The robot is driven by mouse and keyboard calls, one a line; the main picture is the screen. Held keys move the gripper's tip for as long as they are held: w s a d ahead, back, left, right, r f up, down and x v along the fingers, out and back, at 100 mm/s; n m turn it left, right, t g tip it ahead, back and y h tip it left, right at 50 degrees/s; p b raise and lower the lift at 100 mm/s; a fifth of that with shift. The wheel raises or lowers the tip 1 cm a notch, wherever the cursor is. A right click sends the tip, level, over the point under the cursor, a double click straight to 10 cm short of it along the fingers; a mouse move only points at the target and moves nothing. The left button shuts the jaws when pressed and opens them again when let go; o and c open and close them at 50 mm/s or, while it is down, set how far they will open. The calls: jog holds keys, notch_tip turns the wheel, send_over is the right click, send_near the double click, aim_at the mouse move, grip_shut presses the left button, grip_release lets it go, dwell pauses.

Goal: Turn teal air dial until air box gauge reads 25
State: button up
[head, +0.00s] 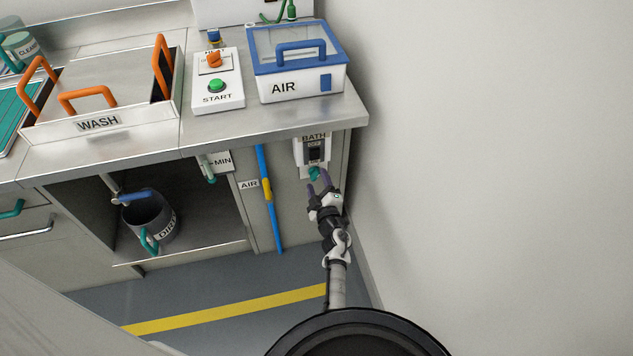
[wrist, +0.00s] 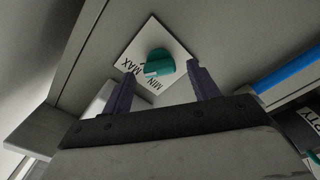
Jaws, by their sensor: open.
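A teal dial (wrist: 158,63) sits on a white plate marked MAX and MIN in the wrist view. In the head view a teal dial (head: 313,173) shows below the small unit labelled BATH (head: 312,148) on the cabinet front. My gripper (head: 320,181) is open, its fingertips close to this dial. In the wrist view the dial lies between my two dark fingers (wrist: 162,72), with gaps visible at both sides. The air box (head: 298,82), white with a blue-rimmed clear lid, stands on the counter above. I cannot make out a gauge reading in either view.
A wall (head: 480,130) rises close on the right. A blue pipe (head: 273,215) with a yellow band runs down left of my gripper. Another teal knob (head: 208,172) sits by a MIN label. The counter edge (head: 270,138) overhangs above my gripper.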

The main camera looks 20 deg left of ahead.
jog(key=shift+x, duration=1.05)
jog(key=c, duration=1)
jog(key=shift+n, duration=1.1)
jog(key=o, duration=1)
